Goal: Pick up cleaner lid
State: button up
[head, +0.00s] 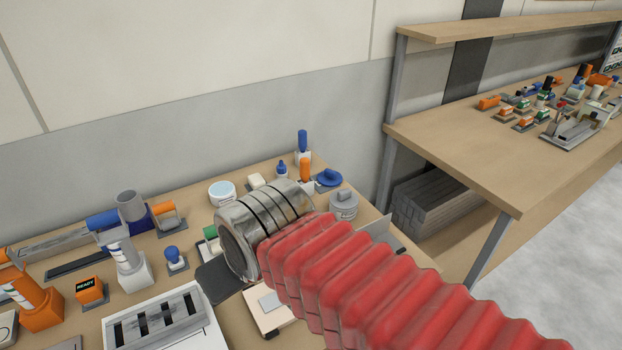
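I cannot tell for sure which item is the cleaner lid. A round blue piece (328,178) with a domed top sits on a grey base near the back right corner of the near table. In front of it stands a grey round canister (343,206) with a knobbed lid. My arm, in a red ribbed sleeve with a silver banded cylinder at its end, reaches in from the lower right, left of the canister. My gripper's fingers do not show, so whether they hold anything is hidden.
The near table (195,193) is crowded: a white tub (222,192), an orange upright handle (305,170), a blue-topped bottle (282,169) and a white slotted tray (160,325). A wall stands behind. A second wooden bench (470,165) holds many small parts at right.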

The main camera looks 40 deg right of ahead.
aim_at(328, 178)
jog(key=u, duration=0.75)
jog(key=k, duration=1.25)
jog(key=z, duration=0.45)
jog(key=i, duration=1)
jog(key=z, duration=0.05)
